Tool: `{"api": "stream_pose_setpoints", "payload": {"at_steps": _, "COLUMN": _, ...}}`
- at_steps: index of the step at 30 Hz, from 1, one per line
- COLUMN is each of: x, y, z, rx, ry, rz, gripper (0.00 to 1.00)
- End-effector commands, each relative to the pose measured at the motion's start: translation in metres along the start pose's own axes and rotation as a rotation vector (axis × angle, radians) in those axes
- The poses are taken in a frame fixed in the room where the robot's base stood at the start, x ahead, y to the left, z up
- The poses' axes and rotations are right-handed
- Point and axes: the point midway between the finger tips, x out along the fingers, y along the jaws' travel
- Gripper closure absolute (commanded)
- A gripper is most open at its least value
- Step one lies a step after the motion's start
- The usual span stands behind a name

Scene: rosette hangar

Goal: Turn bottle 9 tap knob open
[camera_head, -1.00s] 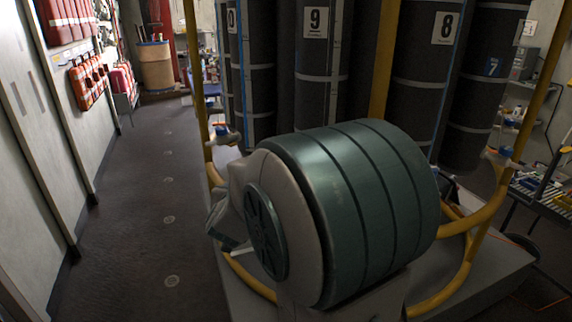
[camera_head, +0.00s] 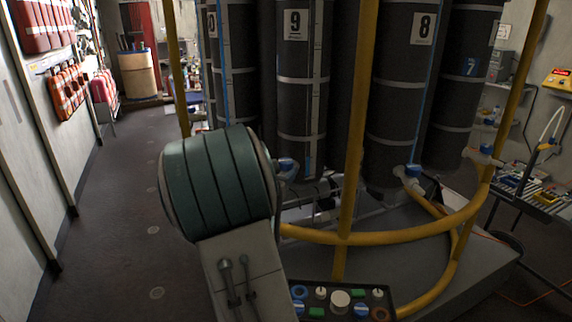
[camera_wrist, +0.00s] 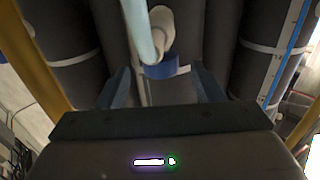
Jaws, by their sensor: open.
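Bottle 9 (camera_head: 295,75) is a tall dark cylinder with a white number label, standing behind the yellow rail. A blue tap knob (camera_head: 287,164) on a pale fitting shows at its lower end, just right of my arm's teal joint. In the wrist view a blue knob (camera_wrist: 160,71) hangs on a white fitting, its number label out of sight. My gripper (camera_wrist: 162,76) is open, with one dark finger on each side of this knob and visible gaps to it. My arm hides the gripper in the head view.
Bottle 8 (camera_head: 405,90) stands to the right, with its own blue knob (camera_head: 413,170) below. A curved yellow rail (camera_head: 400,232) and a yellow upright (camera_head: 355,120) stand close to my arm. The left aisle floor (camera_head: 125,200) is clear.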

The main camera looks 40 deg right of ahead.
Motion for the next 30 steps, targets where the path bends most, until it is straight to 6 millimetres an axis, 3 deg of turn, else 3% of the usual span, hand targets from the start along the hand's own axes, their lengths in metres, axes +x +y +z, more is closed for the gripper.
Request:
{"api": "stream_pose_setpoints", "payload": {"at_steps": 3, "x": 0.022, "y": 0.001, "z": 0.000, "rx": -0.002, "ry": 0.000, "rz": 0.002, "gripper": 0.39}}
{"api": "stream_pose_setpoints", "payload": {"at_steps": 9, "x": 0.044, "y": 0.000, "z": 0.000, "rx": -0.001, "ry": 0.000, "rz": 0.000, "gripper": 0.39}}
{"api": "stream_pose_setpoints", "payload": {"at_steps": 20, "x": 0.048, "y": -0.001, "z": 0.000, "rx": 0.000, "ry": -0.001, "rz": -0.002, "gripper": 0.39}}
{"api": "stream_pose_setpoints", "payload": {"at_steps": 25, "x": 0.048, "y": -0.001, "z": 0.000, "rx": 0.000, "ry": -0.001, "rz": -0.002, "gripper": 0.83}}
{"api": "stream_pose_setpoints", "payload": {"at_steps": 30, "x": 0.048, "y": 0.000, "z": 0.000, "rx": 0.001, "ry": -0.001, "rz": -0.003, "gripper": 0.84}}
